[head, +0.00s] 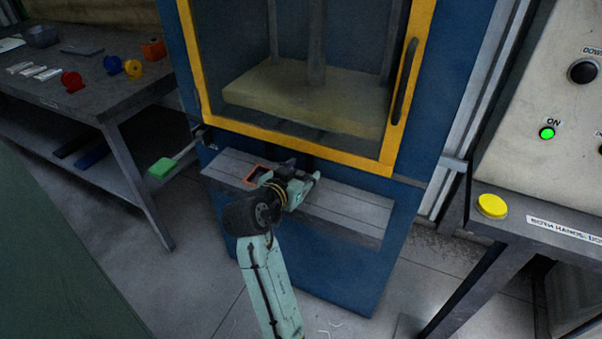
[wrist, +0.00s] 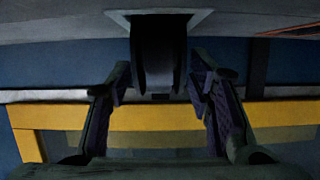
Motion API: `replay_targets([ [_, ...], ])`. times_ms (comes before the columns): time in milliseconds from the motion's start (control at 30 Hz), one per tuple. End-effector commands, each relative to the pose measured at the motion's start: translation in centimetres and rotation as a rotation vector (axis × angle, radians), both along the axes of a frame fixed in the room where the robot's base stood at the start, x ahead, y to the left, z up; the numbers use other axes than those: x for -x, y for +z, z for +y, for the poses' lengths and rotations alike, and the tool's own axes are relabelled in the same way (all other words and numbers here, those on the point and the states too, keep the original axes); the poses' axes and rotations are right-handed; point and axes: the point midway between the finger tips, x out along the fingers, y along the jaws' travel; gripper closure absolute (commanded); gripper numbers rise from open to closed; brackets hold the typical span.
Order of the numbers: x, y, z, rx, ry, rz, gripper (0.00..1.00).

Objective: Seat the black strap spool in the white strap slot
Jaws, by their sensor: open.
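The black strap spool (wrist: 158,55) stands at the top middle of the wrist view, in front of or in the pale-edged white strap slot (wrist: 198,20). Its far end overlaps the slot opening; how deep it sits cannot be told. My gripper (wrist: 158,88) is open, with one finger on each side of the spool and a visible gap on both sides. In the head view my gripper (head: 301,187) is over the grey slatted ledge. The spool and white slot are hidden there behind my gripper and wrist.
An orange-framed slot (head: 257,175) lies left of my gripper on the ledge (head: 345,207). The blue machine's yellow-framed window (head: 290,148) rises behind. A table (head: 75,100) at left holds red, yellow, blue and orange parts. A green-bladed tool (head: 162,167) sticks out at the machine's left.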

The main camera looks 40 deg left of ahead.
Motion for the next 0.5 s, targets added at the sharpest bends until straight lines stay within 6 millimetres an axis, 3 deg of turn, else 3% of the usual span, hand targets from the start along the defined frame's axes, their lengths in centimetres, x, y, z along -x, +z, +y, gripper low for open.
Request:
replay_targets([
  [267,0.6,0.2,-0.1,-0.001,0.001,-0.001,0.53],
  [500,4.5,1.7,-1.0,-0.002,0.005,-0.001,0.53],
])
